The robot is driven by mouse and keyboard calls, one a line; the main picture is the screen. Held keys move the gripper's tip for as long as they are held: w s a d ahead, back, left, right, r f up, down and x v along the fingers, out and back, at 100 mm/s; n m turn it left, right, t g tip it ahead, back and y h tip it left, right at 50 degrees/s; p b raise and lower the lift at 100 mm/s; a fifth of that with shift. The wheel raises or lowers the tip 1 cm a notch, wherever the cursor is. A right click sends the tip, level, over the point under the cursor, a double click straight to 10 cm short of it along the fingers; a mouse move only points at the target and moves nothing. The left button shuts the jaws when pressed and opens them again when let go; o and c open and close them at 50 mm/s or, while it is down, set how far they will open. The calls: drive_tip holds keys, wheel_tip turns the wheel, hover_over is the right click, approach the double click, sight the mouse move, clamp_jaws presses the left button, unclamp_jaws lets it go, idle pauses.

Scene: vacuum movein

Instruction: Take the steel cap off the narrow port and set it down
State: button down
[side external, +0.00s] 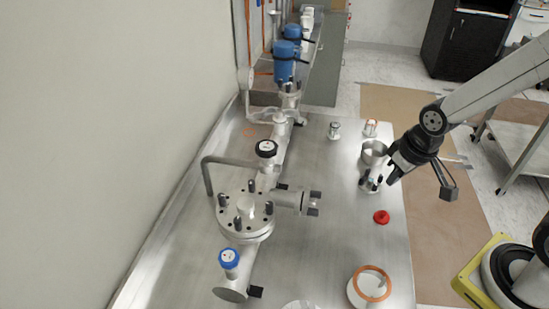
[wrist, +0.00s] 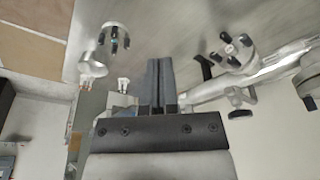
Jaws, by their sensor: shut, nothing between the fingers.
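The steel vacuum assembly stands along the left of the steel table. A side port (side external: 288,199) points right from its round flanged chamber (side external: 246,222), with a dark-lugged clamp and an end piece (side external: 314,203). I cannot tell for certain which piece is the steel cap on the narrow port. The flanged part also shows in the wrist view (wrist: 237,52), right of my fingers. My gripper (side external: 391,178) is shut and empty, above the table's right side, beside a steel cup-like part (side external: 373,152). In the wrist view my gripper (wrist: 160,62) has its two dark fingers together.
A red cap (side external: 381,217), small steel parts (side external: 334,130) and an orange-ringed piece (side external: 371,284) lie on the table. A bent steel tube (side external: 207,178) rises beside the chamber. Bare table lies between port and red cap.

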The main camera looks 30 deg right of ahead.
drive_tip(key=c, duration=1.3)
unclamp_jaws()
drive_tip(key=o, duration=0.6)
drive_tip(key=shift+c, duration=0.2)
drive_tip(key=shift+w, duration=0.1)
drive_tip(key=n+t+y, duration=0.1)
drive_tip(key=n+y, duration=0.1)
drive_tip(key=n, duration=0.4)
approach(281, 110)
drive_tip(key=f, duration=0.1)
drive_tip(key=shift+a+x, duration=0.1)
drive_tip(key=shift+x, duration=0.7)
drive_tip(key=shift+a+x, duration=0.15)
drive_tip(key=shift+x, duration=0.65)
drive_tip(key=shift+x, duration=2.5)
drive_tip(key=shift+w+d, duration=0.1)
drive_tip(key=shift+w, duration=0.05)
